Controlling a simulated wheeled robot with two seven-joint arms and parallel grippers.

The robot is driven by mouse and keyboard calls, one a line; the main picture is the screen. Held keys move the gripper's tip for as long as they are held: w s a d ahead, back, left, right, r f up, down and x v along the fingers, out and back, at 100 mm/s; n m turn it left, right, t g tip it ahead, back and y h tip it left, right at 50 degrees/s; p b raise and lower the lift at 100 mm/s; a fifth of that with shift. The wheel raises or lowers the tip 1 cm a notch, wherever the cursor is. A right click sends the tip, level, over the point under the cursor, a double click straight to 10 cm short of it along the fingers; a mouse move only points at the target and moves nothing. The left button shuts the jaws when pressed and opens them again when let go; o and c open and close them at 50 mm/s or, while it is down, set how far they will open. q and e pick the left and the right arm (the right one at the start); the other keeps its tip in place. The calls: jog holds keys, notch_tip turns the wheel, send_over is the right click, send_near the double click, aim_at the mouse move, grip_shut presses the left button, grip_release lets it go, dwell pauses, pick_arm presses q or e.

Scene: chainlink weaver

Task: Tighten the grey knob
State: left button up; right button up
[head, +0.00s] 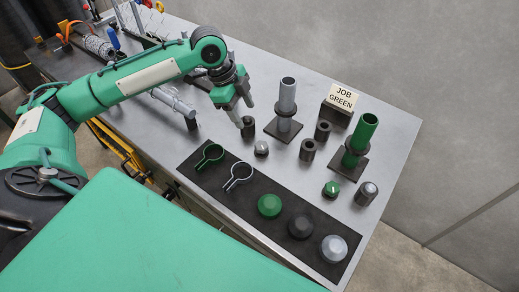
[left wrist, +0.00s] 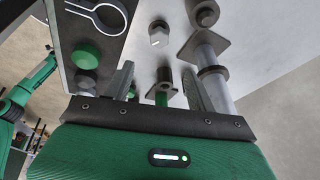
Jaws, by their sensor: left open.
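The grey knob (head: 261,148) is a small dial with a pale mark on top, standing on the bench between the grey post and the black mat. It also shows in the left wrist view (left wrist: 159,36), beyond my fingertips. My left gripper (head: 245,113) is open and empty, above the bench, up and left of the knob in the head view and apart from it. Its two spread fingers (left wrist: 157,70) show in the left wrist view with nothing gripped between them. My right gripper is out of view.
A grey post (head: 287,96) and a green post (head: 362,134) stand on square bases. A "JOB GREEN" sign (head: 343,96) is behind. Dark cylinders (head: 307,150) and a green knob (head: 331,190) stand nearby. The black mat (head: 225,207) carries clamp rings and caps.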

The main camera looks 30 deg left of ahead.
aim_at(261, 144)
pick_arm(q)
jog(key=d+f+n, duration=0.1)
jog(key=f, duration=0.3)
jog(key=w+d+f+n, duration=0.1)
jog(key=f, duration=0.3)
jog(key=d+f+n, duration=0.1)
jog(key=d+f, duration=0.1)
jog(key=f, duration=0.2)
jog(key=shift+w+d+f+h, duration=0.1)
jog(key=shift+w+f+h, duration=0.2)
jog(key=shift+f, duration=0.05)
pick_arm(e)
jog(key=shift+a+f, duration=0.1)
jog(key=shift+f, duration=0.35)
pick_arm(q)
jog(key=c, duration=1)
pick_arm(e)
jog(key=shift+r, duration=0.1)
